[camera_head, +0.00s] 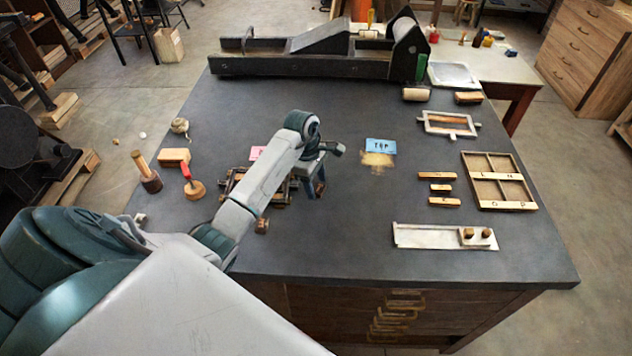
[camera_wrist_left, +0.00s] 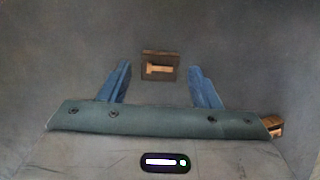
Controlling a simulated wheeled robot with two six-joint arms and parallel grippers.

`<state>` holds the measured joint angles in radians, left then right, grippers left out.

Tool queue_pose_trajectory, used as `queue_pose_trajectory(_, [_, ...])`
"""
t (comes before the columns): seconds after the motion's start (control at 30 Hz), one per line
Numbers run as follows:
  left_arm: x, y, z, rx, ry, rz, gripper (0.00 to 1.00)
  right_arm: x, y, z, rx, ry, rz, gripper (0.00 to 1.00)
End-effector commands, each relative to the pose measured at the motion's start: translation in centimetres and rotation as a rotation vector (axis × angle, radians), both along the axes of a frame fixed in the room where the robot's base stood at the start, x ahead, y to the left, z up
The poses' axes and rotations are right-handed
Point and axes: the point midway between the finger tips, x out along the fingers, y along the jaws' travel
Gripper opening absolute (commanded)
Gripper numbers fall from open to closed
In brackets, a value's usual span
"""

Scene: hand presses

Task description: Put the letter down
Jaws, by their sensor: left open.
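My left gripper (camera_head: 318,188) is over the dark table, right of the wooden frame (camera_head: 240,185), with its blue fingers pointing down. In the left wrist view its fingers (camera_wrist_left: 160,72) are spread apart. A small brown letter block (camera_wrist_left: 160,66) with a pale raised shape lies between the fingertips, with a gap on both sides. The picture does not settle its exact height against the table. In the head view I cannot make this block out behind my arm and gripper. My right gripper is in neither view.
A divided letter case (camera_head: 497,205) is at the right, beside several small wooden blocks (camera_head: 442,188). A pale metal tray (camera_head: 428,237) lies near the front edge. A blue card (camera_head: 381,145) lies behind my gripper. A long black press (camera_head: 320,65) spans the back.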

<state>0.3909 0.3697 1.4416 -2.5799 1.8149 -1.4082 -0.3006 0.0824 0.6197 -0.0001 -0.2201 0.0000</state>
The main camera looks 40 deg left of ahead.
Motion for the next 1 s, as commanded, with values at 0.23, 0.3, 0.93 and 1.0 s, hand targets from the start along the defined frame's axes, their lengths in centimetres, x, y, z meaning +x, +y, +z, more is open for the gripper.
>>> queue_pose_trajectory(0.23, [0.0,1.0,3.8,0.004,-0.007,-0.001,0.57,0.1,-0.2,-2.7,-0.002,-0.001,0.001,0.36])
queue_pose_trajectory(0.3, [0.0,1.2,5.4,0.003,-0.007,-0.001,0.57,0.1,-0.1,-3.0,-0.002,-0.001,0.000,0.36])
queue_pose_trajectory(0.93, [-0.3,2.4,11.7,0.000,-0.001,0.000,0.57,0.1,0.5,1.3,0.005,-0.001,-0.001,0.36])
queue_pose_trajectory(1.0, [-0.3,2.4,11.7,0.000,-0.001,0.000,0.57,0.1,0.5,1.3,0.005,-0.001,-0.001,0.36])
